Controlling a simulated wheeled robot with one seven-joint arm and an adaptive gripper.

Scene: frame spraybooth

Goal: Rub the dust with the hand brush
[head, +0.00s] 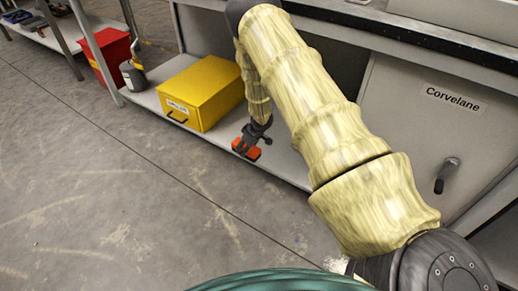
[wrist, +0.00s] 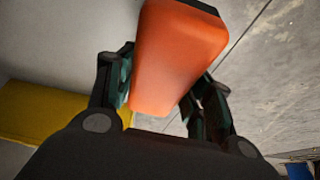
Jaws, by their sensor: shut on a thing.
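My gripper (head: 247,143) is low, near the front edge of the low grey shelf (head: 285,166). It is shut on an orange block-like thing (head: 241,147), which looks like the handle of the hand brush. In the wrist view the orange handle (wrist: 178,55) sits between the two dark fingers (wrist: 165,95), with a dark strip at its far end. Its bristles are not visible. A small pale speckled patch (head: 335,265) lies by my arm's base; I cannot tell whether it is the dust.
A yellow box (head: 203,90) stands on the shelf left of my gripper. Further left are a grey bottle (head: 133,76) and a red bin (head: 105,52). A grey cabinet with a dark handle (head: 447,175) stands right. The concrete floor (head: 90,190) is open at left.

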